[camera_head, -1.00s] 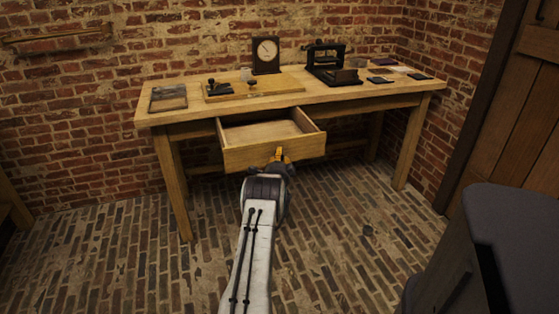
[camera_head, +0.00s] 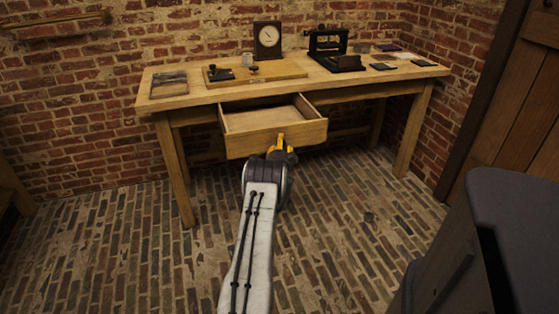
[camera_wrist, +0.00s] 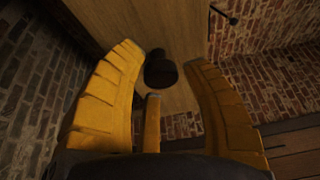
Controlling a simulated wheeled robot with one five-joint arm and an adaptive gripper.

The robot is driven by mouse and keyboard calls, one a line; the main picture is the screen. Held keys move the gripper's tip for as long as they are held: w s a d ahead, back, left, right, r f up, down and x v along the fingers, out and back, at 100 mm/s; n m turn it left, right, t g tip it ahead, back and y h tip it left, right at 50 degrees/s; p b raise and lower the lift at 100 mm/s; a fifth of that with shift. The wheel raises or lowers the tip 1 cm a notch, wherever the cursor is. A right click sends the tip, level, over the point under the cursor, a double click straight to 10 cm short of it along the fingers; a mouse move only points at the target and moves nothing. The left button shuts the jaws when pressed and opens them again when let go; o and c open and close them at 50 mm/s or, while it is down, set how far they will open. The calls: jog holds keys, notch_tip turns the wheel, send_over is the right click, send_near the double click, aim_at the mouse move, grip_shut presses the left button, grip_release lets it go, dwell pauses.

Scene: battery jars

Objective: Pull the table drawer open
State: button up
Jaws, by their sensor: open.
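The wooden table drawer (camera_head: 250,143) stands pulled out from under the tabletop in the head view, and its empty inside shows. Its front face also shows in the wrist view (camera_wrist: 172,40). A dark round knob (camera_wrist: 160,70) sits on that front. My gripper (camera_head: 281,141) is at the right part of the drawer front in the head view. In the wrist view its yellow fingers (camera_wrist: 165,72) are spread on both sides of the knob, apart from it. The knob is hidden behind my gripper in the head view.
The wooden table (camera_head: 215,92) carries a clock (camera_head: 267,41), a black press-like device (camera_head: 330,50), a board with small tools (camera_head: 270,72) and a framed picture (camera_head: 169,84). A wooden door (camera_head: 520,115) is at the right.

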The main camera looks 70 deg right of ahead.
jog(key=v, duration=1)
jog(key=shift+a, duration=0.35)
jog(key=shift+s, duration=0.1)
dwell(0.5)
